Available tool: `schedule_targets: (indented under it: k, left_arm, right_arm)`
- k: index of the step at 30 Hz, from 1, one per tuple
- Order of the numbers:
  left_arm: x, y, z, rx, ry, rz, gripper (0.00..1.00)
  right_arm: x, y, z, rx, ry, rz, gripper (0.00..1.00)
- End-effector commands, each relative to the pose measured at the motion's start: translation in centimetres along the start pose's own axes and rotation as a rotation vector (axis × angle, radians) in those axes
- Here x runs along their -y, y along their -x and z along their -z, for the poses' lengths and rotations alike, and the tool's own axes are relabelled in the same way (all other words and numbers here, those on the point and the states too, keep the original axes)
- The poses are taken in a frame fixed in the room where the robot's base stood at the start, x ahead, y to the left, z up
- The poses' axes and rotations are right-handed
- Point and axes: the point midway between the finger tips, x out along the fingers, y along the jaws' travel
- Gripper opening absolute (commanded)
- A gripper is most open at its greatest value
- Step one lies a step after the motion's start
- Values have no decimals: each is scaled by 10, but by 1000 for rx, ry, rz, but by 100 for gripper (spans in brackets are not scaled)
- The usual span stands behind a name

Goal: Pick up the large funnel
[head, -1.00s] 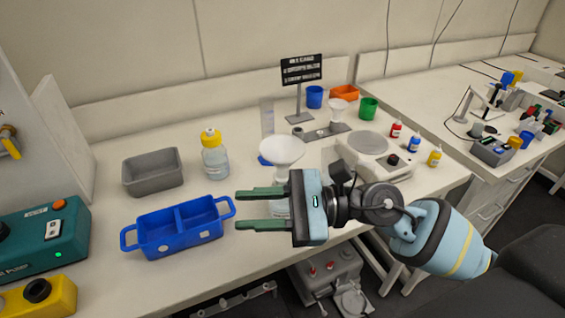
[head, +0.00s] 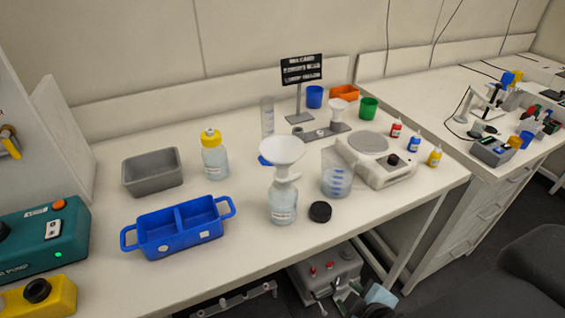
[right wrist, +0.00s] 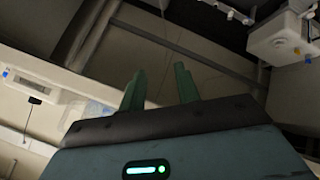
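The large white funnel (head: 283,152) sits in the mouth of a clear bottle (head: 283,203) near the middle of the bench, its wide cone facing up. A smaller white funnel (head: 338,110) stands in a holder further back. My left gripper is not in view.
A black cap (head: 320,212) and a clear beaker with blue markings (head: 337,182) stand right of the bottle. A blue two-part carrier (head: 180,229) stands to the left. A white hotplate (head: 378,160) is at the right. The bench front before the bottle is clear.

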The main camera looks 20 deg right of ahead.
Motion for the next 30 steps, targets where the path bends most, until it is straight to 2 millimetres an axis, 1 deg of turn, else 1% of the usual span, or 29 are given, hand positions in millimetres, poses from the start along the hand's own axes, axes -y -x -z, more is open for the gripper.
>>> schedule_targets:
  k: [1, 3, 5, 9, 11, 12, 18, 24, 30]
  left_arm:
    - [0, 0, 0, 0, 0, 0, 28]
    - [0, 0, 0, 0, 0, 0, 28]
    - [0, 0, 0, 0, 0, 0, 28]
    - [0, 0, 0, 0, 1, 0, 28]
    - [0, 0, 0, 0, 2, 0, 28]
    - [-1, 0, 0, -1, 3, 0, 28]
    - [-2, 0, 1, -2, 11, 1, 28]
    - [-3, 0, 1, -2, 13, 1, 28]
    - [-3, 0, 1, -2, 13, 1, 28]
  right_arm:
    - [14, 2, -16, 52, -56, 47, 32]
    - [32, 5, -35, 116, -129, 106, 32]
    - [48, 8, -50, 164, -189, 150, 32]
    - [85, 13, -82, 251, -327, 243, 32]
    - [100, 11, -93, 262, -381, 270, 32]
    - [106, 10, -96, 257, -403, 278, 32]
    - [126, -2, -106, 199, -468, 287, 32]
    - [139, -15, -111, 96, -508, 273, 32]
    - [148, -25, -113, -29, -532, 248, 32]
